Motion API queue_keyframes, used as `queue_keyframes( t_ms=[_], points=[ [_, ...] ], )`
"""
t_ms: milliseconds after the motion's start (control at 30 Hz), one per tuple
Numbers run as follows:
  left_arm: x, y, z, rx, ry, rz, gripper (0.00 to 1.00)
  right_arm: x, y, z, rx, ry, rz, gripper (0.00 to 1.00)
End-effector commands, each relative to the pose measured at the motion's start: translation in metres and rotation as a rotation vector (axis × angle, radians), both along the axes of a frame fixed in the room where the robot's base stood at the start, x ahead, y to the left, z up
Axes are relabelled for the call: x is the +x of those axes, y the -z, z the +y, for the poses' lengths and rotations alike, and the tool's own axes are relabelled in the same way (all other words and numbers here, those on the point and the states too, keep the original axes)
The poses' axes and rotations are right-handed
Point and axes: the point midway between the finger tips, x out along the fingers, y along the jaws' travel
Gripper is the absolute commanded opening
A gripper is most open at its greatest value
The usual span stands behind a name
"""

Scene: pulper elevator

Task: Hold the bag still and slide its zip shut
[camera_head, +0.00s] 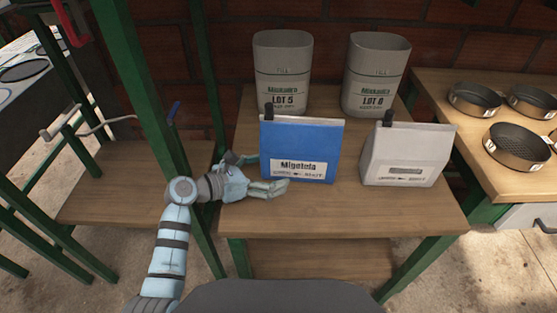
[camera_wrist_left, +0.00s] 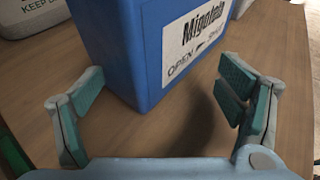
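The blue bag (camera_head: 302,145) stands upright on the wooden table with a white "Migotela" label on its front. A dark zip tab (camera_head: 268,109) sits at the left end of its top edge. My left gripper (camera_head: 261,172) is open at the bag's lower left corner, one finger beside its left side, the other low in front. In the left wrist view the blue bag (camera_wrist_left: 135,50) stands ahead, its corner between the open fingers (camera_wrist_left: 162,92); a gap shows on both sides. The label's lower line reads OPEN and SHUT with an arrow. My right gripper is not in view.
A similar white bag (camera_head: 408,155) with a dark tab stands to the right. Two grey bins, LOT 5 (camera_head: 283,80) and a second one (camera_head: 376,80), stand behind. Green posts (camera_head: 150,90) rise left of the table. Round sieves (camera_head: 515,148) sit on the right table.

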Motion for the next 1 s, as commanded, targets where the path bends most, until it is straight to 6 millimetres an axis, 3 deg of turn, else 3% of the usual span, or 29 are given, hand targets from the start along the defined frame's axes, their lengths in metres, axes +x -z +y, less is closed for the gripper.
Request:
queue_keyframes(
  t_ms=[200,467,767,1000],
  points=[
    [0.013,0.002,-0.019,-0.001,0.003,-0.002,0.85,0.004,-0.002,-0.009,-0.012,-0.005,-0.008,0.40],
    [0.014,0.002,-0.021,-0.001,0.004,-0.003,0.85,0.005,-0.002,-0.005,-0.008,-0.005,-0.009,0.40],
    [0.014,0.002,-0.020,0.000,0.003,-0.003,0.39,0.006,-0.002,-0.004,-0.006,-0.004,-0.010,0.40],
    [0.014,0.002,-0.020,0.000,0.003,-0.003,0.21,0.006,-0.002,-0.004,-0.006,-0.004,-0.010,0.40]
  ],
)
